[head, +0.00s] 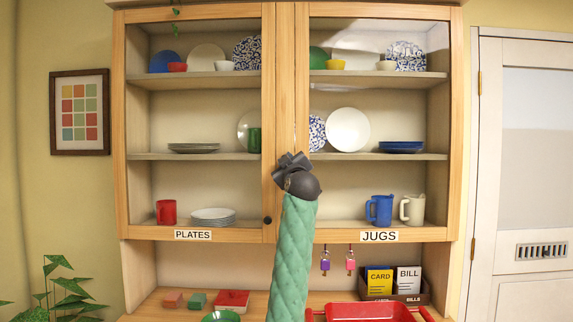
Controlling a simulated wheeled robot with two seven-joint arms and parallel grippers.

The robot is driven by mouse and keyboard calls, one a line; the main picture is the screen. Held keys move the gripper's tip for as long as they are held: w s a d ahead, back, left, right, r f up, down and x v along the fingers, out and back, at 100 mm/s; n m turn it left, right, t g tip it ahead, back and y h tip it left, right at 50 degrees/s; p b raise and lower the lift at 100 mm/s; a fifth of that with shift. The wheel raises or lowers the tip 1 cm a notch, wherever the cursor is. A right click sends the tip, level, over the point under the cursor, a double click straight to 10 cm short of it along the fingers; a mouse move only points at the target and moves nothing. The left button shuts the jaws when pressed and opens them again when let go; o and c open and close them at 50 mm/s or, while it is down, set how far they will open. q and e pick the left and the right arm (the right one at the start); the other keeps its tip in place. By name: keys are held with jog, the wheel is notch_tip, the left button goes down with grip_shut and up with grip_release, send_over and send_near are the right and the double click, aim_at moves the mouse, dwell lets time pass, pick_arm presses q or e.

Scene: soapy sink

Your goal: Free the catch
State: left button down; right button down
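A wooden wall cabinet with two glazed doors fills the middle of the head view. The left door (269,110) and right door (302,75) both look shut. A dark round knob (267,220) sits low on the left door's inner edge. One dark gripper (283,161), which I take as my left, is raised in front of the seam between the doors, tilted up and left. Its fingers are small and overlap, so I cannot tell open from shut, or whether it touches the wood. I cannot make out a catch; the gripper and green-sleeved arm cover part of the seam. My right gripper is out of view.
Plates, bowls and jugs stand on shelves behind the glass. Labels read PLATES (193,235) and JUGS (379,236). Two keys with tags (325,262) hang beneath the right door. A red tray (365,312) and a card box (393,283) are on the counter below.

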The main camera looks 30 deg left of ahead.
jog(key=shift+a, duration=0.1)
pick_arm(q)
jog(key=c, duration=1.3)
grip_release()
jog(key=shift+o, duration=0.2)
jog(key=shift+s, duration=0.1)
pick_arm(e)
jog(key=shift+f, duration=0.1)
pick_arm(q)
jog(key=b+v, duration=0.2)
jog(key=v, duration=0.5)
jog(key=shift+s+d, duration=0.2)
jog(key=shift+d, duration=0.1)
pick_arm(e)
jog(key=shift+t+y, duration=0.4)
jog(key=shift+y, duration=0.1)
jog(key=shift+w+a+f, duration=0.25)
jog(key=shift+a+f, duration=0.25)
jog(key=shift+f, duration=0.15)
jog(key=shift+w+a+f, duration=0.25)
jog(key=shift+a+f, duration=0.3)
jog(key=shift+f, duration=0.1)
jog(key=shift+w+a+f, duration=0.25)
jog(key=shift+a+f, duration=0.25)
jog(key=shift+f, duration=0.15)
pick_arm(q)
jog(key=shift+f, duration=0.15)
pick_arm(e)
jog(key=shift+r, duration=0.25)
